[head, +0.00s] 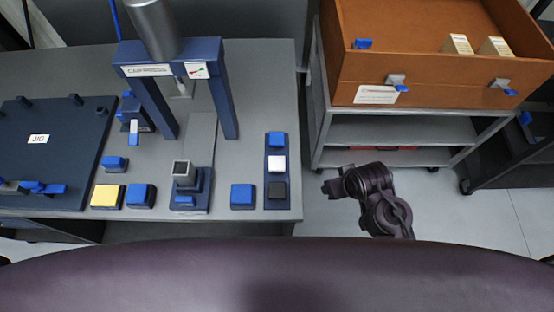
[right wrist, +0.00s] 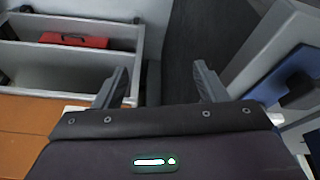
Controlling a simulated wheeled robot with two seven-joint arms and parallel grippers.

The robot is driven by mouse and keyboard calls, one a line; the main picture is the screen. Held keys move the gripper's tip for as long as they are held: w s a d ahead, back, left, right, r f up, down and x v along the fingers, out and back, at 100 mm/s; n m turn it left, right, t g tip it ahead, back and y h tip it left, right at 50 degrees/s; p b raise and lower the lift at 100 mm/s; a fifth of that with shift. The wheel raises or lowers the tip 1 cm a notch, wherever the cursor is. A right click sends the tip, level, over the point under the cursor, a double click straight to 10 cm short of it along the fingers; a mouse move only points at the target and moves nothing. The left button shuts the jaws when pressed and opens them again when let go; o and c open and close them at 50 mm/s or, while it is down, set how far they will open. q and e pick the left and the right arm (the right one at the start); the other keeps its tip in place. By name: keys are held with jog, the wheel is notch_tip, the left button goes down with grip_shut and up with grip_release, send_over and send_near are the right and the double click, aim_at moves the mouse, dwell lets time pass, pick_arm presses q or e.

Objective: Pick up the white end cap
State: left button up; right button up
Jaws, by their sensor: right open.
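The white end cap (head: 276,163) sits in a narrow blue holder (head: 276,205) near the right edge of the grey bench, between a blue cap (head: 276,139) and a dark cap (head: 277,190). My right gripper (head: 328,187) is off the bench's right edge, to the right of the holder and apart from it. In the right wrist view its two fingers (right wrist: 161,84) are spread with nothing between them. The end cap does not show in the right wrist view. My left gripper is not in view.
A blue press frame (head: 181,60) and a dark jig plate (head: 45,150) stand on the bench (head: 262,75). A brown crate (head: 440,75) tops a grey shelf cart (head: 400,130) at right. A red case (right wrist: 75,40) lies on a shelf. Floor (head: 325,225) shows between bench and cart.

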jog(key=w+a+r+n+t+y, duration=0.1)
jog(key=w+a+r+n+t, duration=0.1)
jog(key=w+a+r, duration=0.3)
notch_tip(320, 180, up, 4)
jog(key=n+g+y+p, duration=0.2)
jog(key=n+g+y, duration=0.25)
jog(key=n, duration=0.75)
send_over(277, 163)
jog(key=w+a, duration=0.1)
jog(key=a, duration=0.1)
jog(key=shift+w+r+t, duration=0.2)
jog(key=shift+t, duration=0.25)
jog(key=s+d+f+n+g+h, duration=0.1)
jog(key=d+g+h, duration=0.1)
jog(key=d, duration=0.3)
jog(key=x, duration=0.7)
jog(key=shift+s+a+f, duration=0.2)
jog(key=shift+a+f, duration=0.1)
jog(key=shift+c, duration=0.2)
jog(key=c, duration=1)
